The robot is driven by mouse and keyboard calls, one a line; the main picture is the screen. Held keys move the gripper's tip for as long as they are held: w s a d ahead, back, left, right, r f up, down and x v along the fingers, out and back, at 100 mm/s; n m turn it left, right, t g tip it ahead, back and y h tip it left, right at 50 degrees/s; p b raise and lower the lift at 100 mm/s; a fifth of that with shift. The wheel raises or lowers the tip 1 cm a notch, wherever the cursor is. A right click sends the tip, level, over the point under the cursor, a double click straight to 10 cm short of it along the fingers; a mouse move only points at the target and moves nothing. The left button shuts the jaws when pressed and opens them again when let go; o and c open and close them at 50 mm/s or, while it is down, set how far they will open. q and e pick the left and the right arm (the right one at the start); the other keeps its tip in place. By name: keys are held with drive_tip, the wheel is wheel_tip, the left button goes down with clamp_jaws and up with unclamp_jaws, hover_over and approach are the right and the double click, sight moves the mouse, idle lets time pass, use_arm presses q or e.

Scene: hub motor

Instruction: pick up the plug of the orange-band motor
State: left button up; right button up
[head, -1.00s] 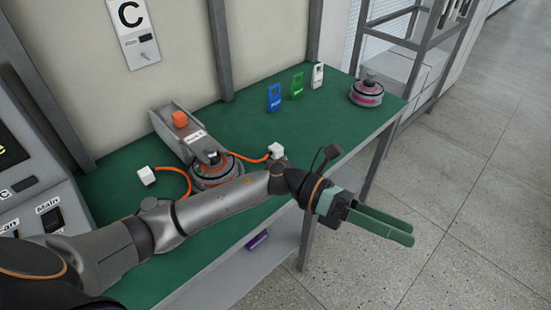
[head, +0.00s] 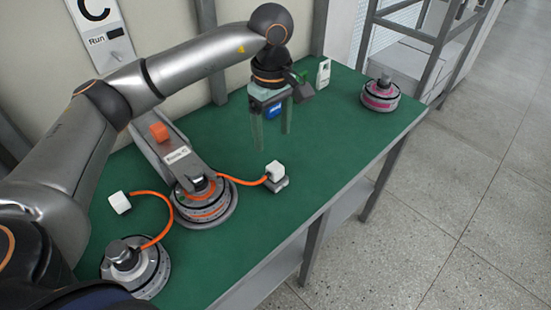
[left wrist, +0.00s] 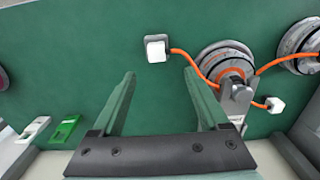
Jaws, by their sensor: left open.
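The orange-band motor (head: 203,207) sits on the green table under a grey bracket. Its orange cable runs right to a white plug (head: 275,170) resting on a small grey piece. In the left wrist view the plug (left wrist: 157,48) lies beyond the open fingers, with the motor (left wrist: 226,58) to its right. My left gripper (head: 272,138) points down above the table, open and empty, farther back than the plug and apart from it. A second white plug (head: 119,203) lies at left; its orange cable runs to the front-left motor (head: 148,278). My right gripper is out of view.
A pink-band motor (head: 380,95) stands at the table's far right. An orange block (head: 158,132) sits on the bracket. The table right of the plug is clear.

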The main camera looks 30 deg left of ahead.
use_arm(q)
hover_over(275, 167)
drive_tip(key=f, duration=0.6)
drive_tip(key=shift+s+a, duration=0.15)
drive_tip(key=shift+s, duration=0.15)
drive_tip(key=shift+w+f+p, duration=0.2)
drive_tip(key=shift+f, duration=1.4)
drive_tip(key=shift+w+f+p, duration=0.15)
drive_tip(key=shift+f, duration=1.4)
clamp_jaws()
